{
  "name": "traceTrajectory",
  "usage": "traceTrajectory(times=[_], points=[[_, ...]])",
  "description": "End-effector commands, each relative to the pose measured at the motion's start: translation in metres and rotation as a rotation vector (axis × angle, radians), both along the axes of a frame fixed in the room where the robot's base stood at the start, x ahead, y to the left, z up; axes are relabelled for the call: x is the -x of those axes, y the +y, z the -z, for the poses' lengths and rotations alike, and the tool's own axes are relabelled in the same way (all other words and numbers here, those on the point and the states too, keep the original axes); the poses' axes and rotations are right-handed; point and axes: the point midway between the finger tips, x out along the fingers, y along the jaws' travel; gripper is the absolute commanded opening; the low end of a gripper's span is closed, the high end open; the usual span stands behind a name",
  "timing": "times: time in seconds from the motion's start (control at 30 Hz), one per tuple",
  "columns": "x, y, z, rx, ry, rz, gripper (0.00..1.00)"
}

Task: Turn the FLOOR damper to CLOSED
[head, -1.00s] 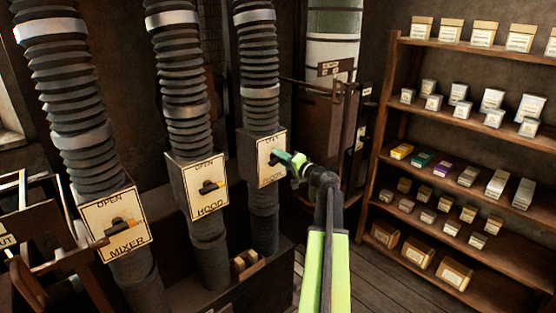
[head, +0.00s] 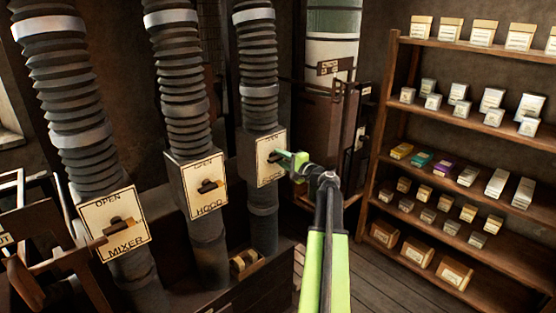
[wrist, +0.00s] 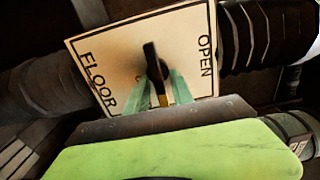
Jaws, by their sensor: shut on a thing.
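The FLOOR damper is the cream plate (head: 265,173) on the rightmost ribbed duct in the head view. In the wrist view its plate (wrist: 120,62) reads FLOOR at the left and OPEN at the right. Its dark lever (wrist: 152,62) lies crosswise, roughly parallel to both words. My gripper (wrist: 163,92) has its teal fingers on both sides of the lever's lower, brownish end and is shut on it. In the head view my gripper (head: 284,157) meets the plate from the right. No CLOSED word shows on the visible part of the plate.
The HOOD damper (head: 197,172) and MIXER damper (head: 103,212) are on the ducts to the left. Wooden shelves (head: 450,165) with small boxes stand at the right. Some floor (head: 375,275) is clear between ducts and shelves.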

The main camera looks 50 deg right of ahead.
Motion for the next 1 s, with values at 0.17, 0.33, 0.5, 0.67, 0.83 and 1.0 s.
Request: traceTrajectory(times=[0.17,0.33,0.5,0.67,0.83,1.0], points=[[-0.001,0.002,0.000,-0.001,-0.001,-0.004,0.00],[0.000,0.002,0.000,0.000,0.000,-0.004,0.33],[0.000,0.001,0.000,0.001,0.001,-0.003,0.33],[0.014,0.002,0.000,0.001,0.001,0.000,0.33],[0.057,0.007,0.000,0.001,0.001,0.001,0.33],[0.106,0.011,0.000,0.001,0.000,0.000,0.33]])
